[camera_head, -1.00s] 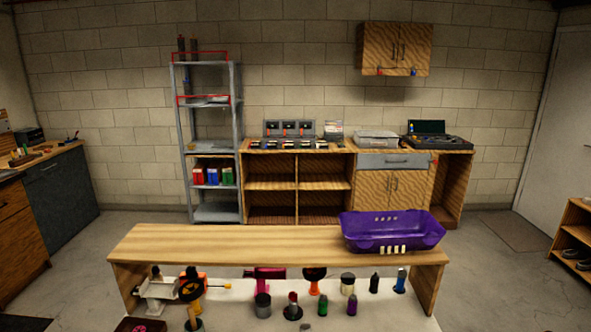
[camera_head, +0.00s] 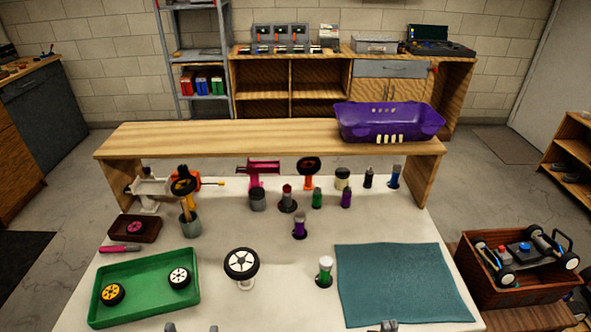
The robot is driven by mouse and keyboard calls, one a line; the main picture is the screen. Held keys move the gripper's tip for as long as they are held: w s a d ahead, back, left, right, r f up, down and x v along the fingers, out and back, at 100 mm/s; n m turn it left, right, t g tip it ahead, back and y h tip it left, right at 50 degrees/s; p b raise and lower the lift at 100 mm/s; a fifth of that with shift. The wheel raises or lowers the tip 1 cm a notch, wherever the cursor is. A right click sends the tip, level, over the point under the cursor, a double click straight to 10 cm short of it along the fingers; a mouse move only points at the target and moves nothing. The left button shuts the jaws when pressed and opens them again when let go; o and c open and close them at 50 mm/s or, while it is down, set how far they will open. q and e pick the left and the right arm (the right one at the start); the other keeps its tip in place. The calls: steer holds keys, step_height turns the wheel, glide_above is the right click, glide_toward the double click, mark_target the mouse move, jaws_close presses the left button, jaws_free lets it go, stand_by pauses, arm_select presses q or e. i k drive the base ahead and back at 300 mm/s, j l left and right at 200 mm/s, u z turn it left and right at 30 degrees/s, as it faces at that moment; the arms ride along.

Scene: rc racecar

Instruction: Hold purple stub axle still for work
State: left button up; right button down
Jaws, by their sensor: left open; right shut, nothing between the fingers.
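I cannot make out a purple stub axle for certain in the head view. A magenta vise-like holder (camera_head: 263,172) stands at the back of the white worktop (camera_head: 215,275), below the wooden shelf. A small pink round part lies in a dark brown tray (camera_head: 122,236) at the left, too small to identify. My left gripper (camera_head: 191,328) shows only its tips at the bottom edge, open and empty, below the green tray. My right gripper (camera_head: 388,327) shows its tips at the bottom edge, shut and empty, just in front of the teal mat.
A green tray (camera_head: 190,259) holds two wheels. Another wheel (camera_head: 241,263) is on a white stand. A teal mat (camera_head: 400,283) is bare. Several bottles stand at the back. A wooden shelf (camera_head: 230,135) bears a purple shell (camera_head: 388,123). A crate (camera_head: 515,290) stands right.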

mark_target(300, 216)
steer(key=i+l+u, duration=0.15)
steer(key=l, duration=0.15)
steer(key=i+l+u, duration=0.15)
steer(key=l, duration=0.2)
steer(key=l+u, duration=0.15)
steer(key=l, duration=0.2)
steer(key=i+l+u, duration=0.15)
steer(key=l, duration=0.2)
